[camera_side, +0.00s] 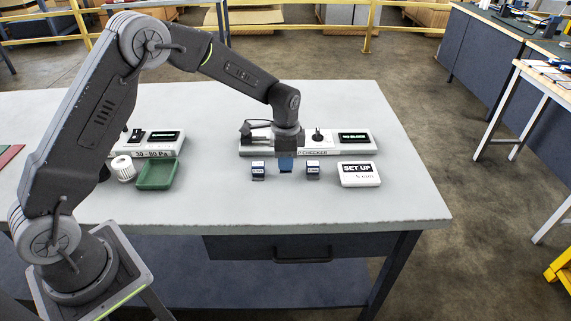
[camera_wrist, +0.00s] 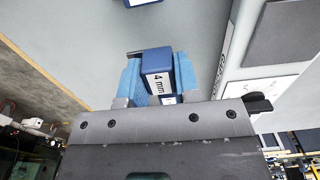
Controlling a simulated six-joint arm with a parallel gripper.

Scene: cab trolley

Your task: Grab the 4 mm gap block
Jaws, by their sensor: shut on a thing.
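The 4 mm gap block (camera_wrist: 156,62) is dark blue with a white label reading "4 mm" and sits between the blue fingers in the wrist view. My gripper (camera_wrist: 158,80) is shut on it, one finger against each side. In the side view my gripper (camera_side: 286,164) points down between two other blue blocks, in front of the checker. There the held block is mostly hidden by the fingers, and I cannot tell whether it touches the table.
A blue block stands left (camera_side: 258,171) and another right (camera_side: 312,171) of my gripper, both close. The checker (camera_side: 250,153) lies behind, a "SET UP" sign (camera_side: 360,175) at right. A green tray (camera_side: 157,174) and white cylinder (camera_side: 123,168) stand left. The front table area is clear.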

